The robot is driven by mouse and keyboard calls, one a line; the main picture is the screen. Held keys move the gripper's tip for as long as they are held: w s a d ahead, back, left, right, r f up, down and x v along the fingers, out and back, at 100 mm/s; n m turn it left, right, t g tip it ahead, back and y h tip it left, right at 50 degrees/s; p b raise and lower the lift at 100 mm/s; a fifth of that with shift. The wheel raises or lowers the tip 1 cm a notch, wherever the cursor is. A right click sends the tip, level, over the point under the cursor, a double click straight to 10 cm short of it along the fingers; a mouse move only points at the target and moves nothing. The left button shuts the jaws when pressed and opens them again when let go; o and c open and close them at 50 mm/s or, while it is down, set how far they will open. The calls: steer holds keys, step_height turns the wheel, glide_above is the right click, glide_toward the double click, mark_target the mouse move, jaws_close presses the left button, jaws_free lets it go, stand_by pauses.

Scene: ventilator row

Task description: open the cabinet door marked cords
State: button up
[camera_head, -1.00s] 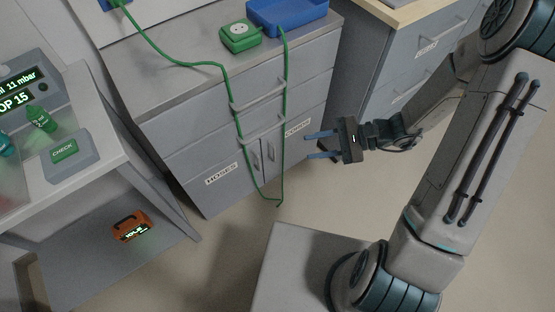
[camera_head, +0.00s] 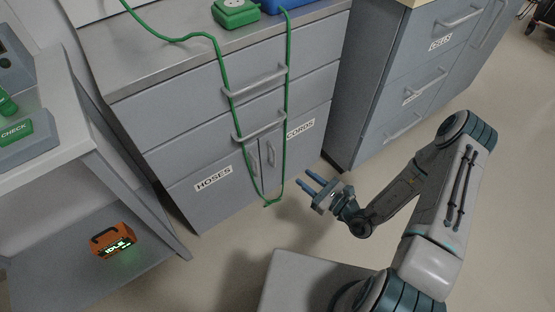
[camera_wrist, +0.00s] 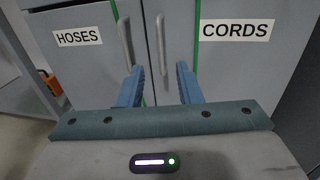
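The cabinet door marked CORDS (camera_head: 303,146) is the right one of two low doors and is shut. It also shows in the wrist view (camera_wrist: 240,62). Its upright bar handle (camera_head: 271,153) stands near the middle seam, and in the wrist view the handle (camera_wrist: 161,45) lies ahead between my fingers. The HOSES door (camera_head: 208,195) is shut on the left, with its own handle (camera_wrist: 125,42). My gripper (camera_head: 309,180) is open and empty, in front of the cabinet and apart from the handle. A green cord (camera_head: 286,90) hangs in a loop across the drawers and doors.
The cord passes around the drawer handles (camera_head: 258,80) and close beside the CORDS handle (camera_wrist: 197,40). A green box (camera_head: 236,14) sits on the cabinet top. An orange device (camera_head: 113,241) lies on the left cart's shelf. Another drawer unit (camera_head: 400,85) stands at right.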

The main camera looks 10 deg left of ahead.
mark_target(275, 156)
steer(key=b+x, duration=0.3)
steer(key=x, duration=1)
steer(key=shift+d, duration=0.1)
jaws_close()
